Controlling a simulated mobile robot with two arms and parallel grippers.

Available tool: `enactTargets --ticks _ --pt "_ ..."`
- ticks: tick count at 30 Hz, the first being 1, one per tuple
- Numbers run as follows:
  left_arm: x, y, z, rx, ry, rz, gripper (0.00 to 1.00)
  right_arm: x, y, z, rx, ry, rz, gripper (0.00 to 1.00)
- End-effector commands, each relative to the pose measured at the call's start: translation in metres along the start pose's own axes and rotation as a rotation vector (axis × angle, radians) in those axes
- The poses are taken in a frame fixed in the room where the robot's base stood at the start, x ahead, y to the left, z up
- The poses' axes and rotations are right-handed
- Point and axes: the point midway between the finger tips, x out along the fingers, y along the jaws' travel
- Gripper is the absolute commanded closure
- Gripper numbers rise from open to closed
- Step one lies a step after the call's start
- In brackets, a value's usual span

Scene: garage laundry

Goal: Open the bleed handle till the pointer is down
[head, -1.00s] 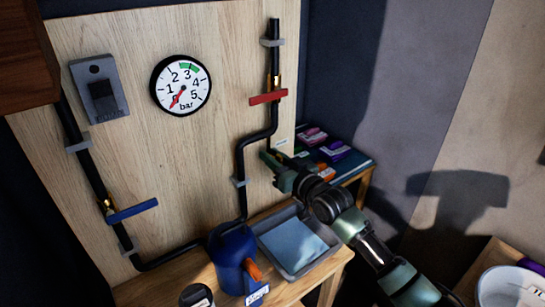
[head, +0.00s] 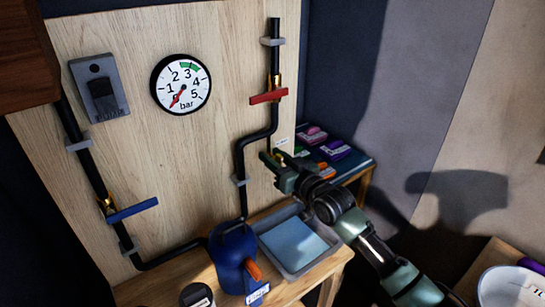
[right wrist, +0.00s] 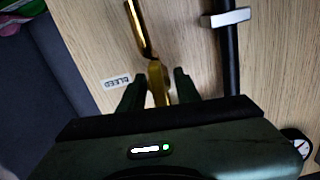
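The brass bleed handle (right wrist: 157,84) shows in the right wrist view beside a white BLEED label (right wrist: 116,81) on the wooden board. My right gripper (right wrist: 158,88) is open, with one dark green finger on each side of the brass part and gaps visible between. Whether a finger touches it I cannot tell. In the head view my right gripper (head: 272,158) is at the board's right edge, below the red lever, and largely hides the handle. The round gauge (head: 181,85) has its red pointer at the low end, near 0, pointing down and left. My left gripper is out of view.
A red lever (head: 269,96) and a blue lever (head: 133,210) sit on black pipes. A blue jug (head: 233,258) and a grey tray (head: 312,262) with a blue cloth stand on the bench below. Small coloured boxes (head: 335,150) lie behind my right gripper.

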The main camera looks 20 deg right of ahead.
Motion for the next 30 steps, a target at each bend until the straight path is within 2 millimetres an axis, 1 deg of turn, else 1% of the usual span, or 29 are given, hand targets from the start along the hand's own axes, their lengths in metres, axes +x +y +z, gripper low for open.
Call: enactTargets --ticks 9,13,18,30 --pt "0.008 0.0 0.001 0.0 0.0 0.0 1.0 -0.051 0.0 0.003 -0.001 -0.003 0.0 0.67" --pt "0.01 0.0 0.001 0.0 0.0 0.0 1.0 -0.067 0.001 0.002 0.0 -0.002 0.001 0.67" --pt "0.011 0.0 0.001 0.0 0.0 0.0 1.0 -0.075 0.0 0.001 -0.001 -0.002 0.0 0.67" --pt "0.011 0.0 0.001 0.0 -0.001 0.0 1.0 -0.074 0.0 0.001 -0.001 -0.001 0.0 0.67"
